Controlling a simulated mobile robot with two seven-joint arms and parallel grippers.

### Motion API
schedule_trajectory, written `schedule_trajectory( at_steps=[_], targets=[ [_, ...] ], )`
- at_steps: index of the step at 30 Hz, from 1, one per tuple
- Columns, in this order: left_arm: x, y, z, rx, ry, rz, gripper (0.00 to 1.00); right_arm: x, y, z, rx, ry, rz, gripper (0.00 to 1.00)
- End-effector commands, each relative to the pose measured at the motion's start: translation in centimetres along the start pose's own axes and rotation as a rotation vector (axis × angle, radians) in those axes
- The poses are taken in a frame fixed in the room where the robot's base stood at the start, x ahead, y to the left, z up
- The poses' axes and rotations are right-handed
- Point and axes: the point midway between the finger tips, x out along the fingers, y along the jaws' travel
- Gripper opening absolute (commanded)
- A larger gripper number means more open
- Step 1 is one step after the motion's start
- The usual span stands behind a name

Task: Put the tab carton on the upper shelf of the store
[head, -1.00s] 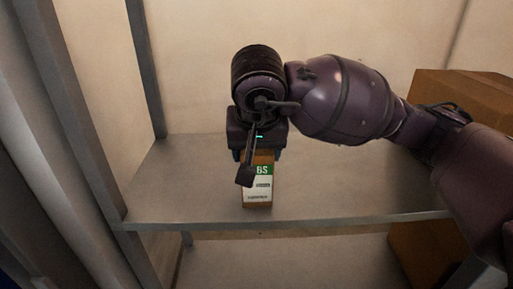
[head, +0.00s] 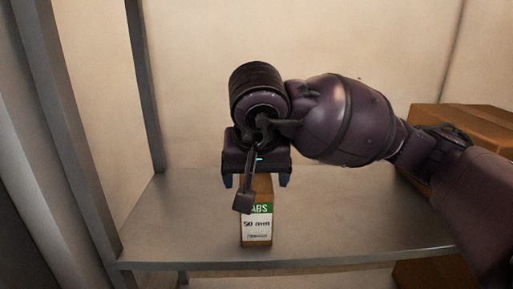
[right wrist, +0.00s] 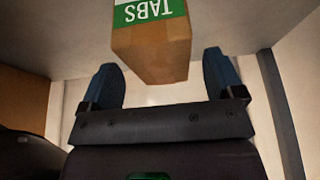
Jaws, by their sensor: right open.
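The tab carton (head: 257,228) is a small brown box with a green and white label. It stands upright on the upper of the two shelf boards (head: 190,222) in view, near its front edge. My right gripper (head: 257,182) is open just above and behind the carton, with a finger to each side of its top. In the right wrist view the carton (right wrist: 152,45) lies between the spread fingers (right wrist: 163,75), with gaps on both sides. Part of the carton's top is hidden by my wrist in the head view. My left gripper is not in view.
A large brown box (head: 470,125) stands at the right on the same board, partly behind my right arm. A grey post (head: 65,130) rises at the left. Another box (head: 430,274) shows below at right. The board left of the carton is clear.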

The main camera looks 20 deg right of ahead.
Motion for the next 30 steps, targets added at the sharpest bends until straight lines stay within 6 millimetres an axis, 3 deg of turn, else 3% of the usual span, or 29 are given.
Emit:
schedule_trajectory(
  at_steps=[6, 15, 30],
  targets=[
    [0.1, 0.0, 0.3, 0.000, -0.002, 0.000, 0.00, -4.3, 0.0, 0.0, -0.002, 0.006, -0.001, 0.87],
    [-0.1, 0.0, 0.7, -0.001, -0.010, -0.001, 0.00, -7.9, 0.0, 0.0, -0.001, 0.002, 0.000, 0.87],
    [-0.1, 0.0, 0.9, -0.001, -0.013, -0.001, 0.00, -8.6, 0.0, 0.0, 0.000, 0.000, 0.001, 0.87]
  ],
)
